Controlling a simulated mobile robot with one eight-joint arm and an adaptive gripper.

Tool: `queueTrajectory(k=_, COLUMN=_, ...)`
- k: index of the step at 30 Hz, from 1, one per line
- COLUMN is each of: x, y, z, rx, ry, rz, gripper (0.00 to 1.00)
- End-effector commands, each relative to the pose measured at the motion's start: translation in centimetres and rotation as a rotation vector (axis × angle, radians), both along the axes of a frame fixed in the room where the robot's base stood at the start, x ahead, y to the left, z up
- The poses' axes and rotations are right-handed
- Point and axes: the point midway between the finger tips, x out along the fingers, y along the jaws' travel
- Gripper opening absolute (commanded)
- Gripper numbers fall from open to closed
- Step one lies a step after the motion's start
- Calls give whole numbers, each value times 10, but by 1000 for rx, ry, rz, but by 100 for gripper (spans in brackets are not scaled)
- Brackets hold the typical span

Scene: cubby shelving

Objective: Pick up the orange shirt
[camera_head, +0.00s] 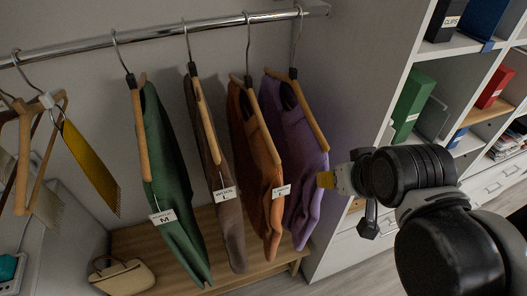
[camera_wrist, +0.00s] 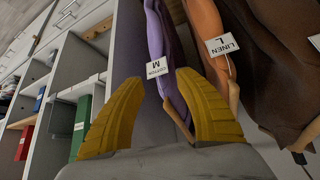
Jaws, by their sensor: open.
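The orange shirt (camera_head: 262,165) hangs on a wooden hanger from the rail, between a brown garment (camera_head: 224,165) and a purple one (camera_head: 298,150). In the wrist view the orange shirt (camera_wrist: 205,22) is at the upper right, with a white tag reading LINEN L (camera_wrist: 223,44) beside it. My gripper (camera_head: 326,180) is at the right edge of the purple garment, with the orange shirt beyond that garment to the left. In the wrist view my gripper's yellow fingers (camera_wrist: 158,82) are spread apart, with the purple garment (camera_wrist: 130,45) and its tag ahead between them.
A metal rail (camera_head: 160,35) runs across the top. A handbag (camera_head: 122,277) sits on the wooden bench (camera_head: 255,268) below. Cubby shelving (camera_head: 375,110) with folders stands on the right.

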Motion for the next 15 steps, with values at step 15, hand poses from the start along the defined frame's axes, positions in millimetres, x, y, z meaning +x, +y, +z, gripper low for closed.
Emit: queueTrajectory(k=15, x=141, y=110, z=115, rx=49, ry=-419, rz=211, gripper=41)
